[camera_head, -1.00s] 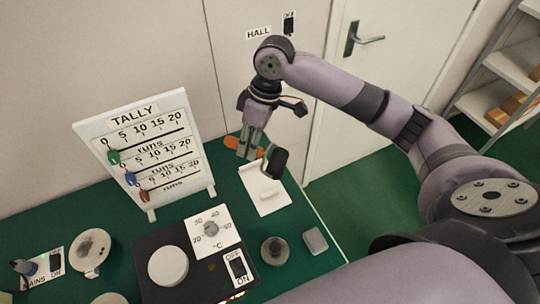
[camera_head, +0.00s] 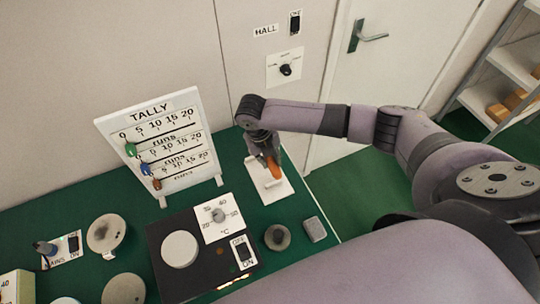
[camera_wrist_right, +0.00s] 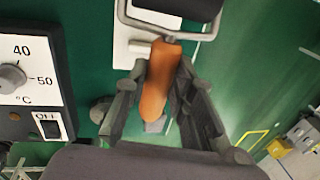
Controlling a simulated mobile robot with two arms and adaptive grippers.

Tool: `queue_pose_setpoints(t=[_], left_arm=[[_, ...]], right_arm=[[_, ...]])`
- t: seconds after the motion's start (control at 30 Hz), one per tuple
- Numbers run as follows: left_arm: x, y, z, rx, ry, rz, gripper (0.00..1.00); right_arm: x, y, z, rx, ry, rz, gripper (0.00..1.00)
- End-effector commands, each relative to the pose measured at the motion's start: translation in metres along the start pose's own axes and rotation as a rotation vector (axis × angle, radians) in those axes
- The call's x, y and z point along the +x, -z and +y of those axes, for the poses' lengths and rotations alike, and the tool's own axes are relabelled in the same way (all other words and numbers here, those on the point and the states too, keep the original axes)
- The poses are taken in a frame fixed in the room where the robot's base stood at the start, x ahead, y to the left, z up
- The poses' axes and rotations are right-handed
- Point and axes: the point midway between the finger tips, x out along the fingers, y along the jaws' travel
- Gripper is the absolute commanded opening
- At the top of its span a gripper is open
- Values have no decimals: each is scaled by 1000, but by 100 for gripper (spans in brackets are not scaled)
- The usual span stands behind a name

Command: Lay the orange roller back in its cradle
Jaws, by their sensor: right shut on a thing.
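The orange roller (camera_head: 273,168) is held in my right gripper (camera_head: 266,154), which is shut on it. In the right wrist view the roller (camera_wrist_right: 157,88) runs lengthwise between the two fingers of the gripper (camera_wrist_right: 160,75). The white cradle plate (camera_head: 284,190) lies on the green bench near its right edge, below the gripper in the head view. The plate (camera_wrist_right: 122,42) also shows in the right wrist view, partly hidden behind the gripper and roller. I cannot tell whether the roller touches the cradle. My left gripper is not in view.
The white tally board (camera_head: 160,143) stands left of the gripper. A black heater box (camera_head: 172,275) with a dial and switch, a dark round knob (camera_head: 277,237) and a grey block (camera_head: 314,229) are in front of the plate. A door stands behind.

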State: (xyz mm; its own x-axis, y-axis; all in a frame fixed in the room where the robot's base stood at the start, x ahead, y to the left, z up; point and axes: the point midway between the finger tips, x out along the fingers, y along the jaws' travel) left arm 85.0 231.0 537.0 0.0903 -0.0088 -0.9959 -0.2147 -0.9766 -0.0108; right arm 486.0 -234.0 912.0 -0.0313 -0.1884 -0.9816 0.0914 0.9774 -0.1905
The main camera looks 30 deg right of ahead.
Motion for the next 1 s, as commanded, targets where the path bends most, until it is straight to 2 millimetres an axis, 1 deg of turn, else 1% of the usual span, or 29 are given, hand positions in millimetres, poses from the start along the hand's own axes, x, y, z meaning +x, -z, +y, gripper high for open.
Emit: queue_pose_setpoints(t=[0.1, 0.27, 0.87, 1.0], left_arm=[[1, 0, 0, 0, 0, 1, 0], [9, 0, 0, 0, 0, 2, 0], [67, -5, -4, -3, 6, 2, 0], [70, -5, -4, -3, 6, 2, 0]], right_arm=[[4, 0, -1, -37, 0, -11, 0], [11, 0, 1, -39, -1, -12, 0], [67, -1, 12, -36, -1, -11, 0], [77, -1, 14, -36, -2, -10, 0]])
